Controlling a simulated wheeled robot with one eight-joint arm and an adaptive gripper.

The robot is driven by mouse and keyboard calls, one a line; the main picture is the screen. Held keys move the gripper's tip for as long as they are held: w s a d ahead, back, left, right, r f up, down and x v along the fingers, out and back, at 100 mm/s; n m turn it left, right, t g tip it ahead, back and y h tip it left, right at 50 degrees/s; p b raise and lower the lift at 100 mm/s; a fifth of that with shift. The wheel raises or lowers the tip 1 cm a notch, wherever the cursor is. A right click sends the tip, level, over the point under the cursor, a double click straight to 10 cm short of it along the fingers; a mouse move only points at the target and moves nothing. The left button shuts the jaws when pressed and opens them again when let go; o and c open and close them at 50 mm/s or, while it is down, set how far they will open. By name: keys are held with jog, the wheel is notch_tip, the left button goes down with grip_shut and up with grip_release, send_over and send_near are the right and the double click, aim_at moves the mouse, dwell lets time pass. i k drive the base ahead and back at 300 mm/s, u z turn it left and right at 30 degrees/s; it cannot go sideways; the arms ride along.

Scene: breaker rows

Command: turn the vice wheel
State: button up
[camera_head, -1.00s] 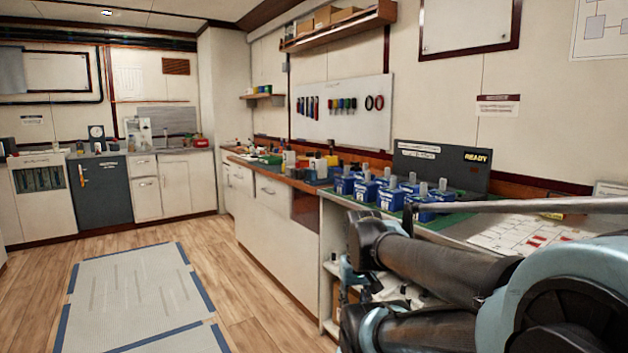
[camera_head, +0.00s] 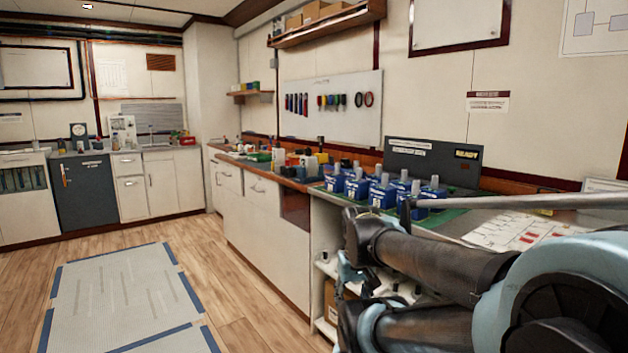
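I cannot make out a vice or its wheel in this view. My dark, light-blue-jointed arm fills the lower right, folded in front of the bench. I cannot make out my gripper or its fingertips. A thin grey rod (camera_head: 520,202) runs from the right edge to a dark end beside the blue blocks; I cannot tell what it belongs to. The workbench (camera_head: 265,218) runs along the right wall and bears many small items, too small to tell apart at its far end.
Several blue blocks with grey posts (camera_head: 382,192) stand on the bench near a dark panel (camera_head: 432,163) with a yellow-lettered sign. A printed sheet (camera_head: 515,232) lies at right. Open shelves are partly behind my arm. The wooden floor and grey mat (camera_head: 125,295) at left are clear.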

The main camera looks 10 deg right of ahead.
aim_at(292, 173)
jog(key=k, duration=1.2)
jog(key=u, duration=0.7)
jog(key=i, duration=2.15)
jog(key=z, duration=0.35)
